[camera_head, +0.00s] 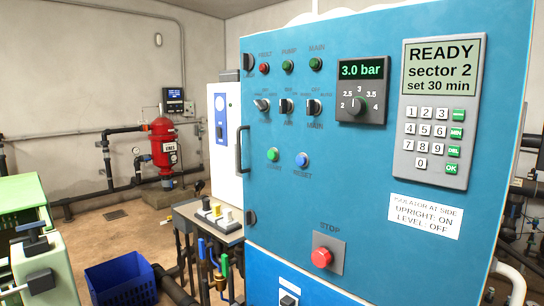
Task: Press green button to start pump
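A blue control cabinet (370,210) fills the middle and right of the head view. A round green button (273,154) sits on the left of its front, above a faint label that seems to read START. A blue button (302,159) labelled RESET is just right of it. A red STOP button (322,258) is on a grey plate lower down. Above are a red lamp (264,68), a green lamp (288,66) labelled PUMP and another green lamp (316,64) labelled MAIN. Neither gripper shows in the view.
Three selector switches (286,105) sit above the buttons. A gauge display (361,90) reads 3.0 bar. A keypad panel (437,112) reads READY, sector 2, set 30 min. A black handle (239,150) stands out at the cabinet's left edge. A blue crate (122,281) is on the floor.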

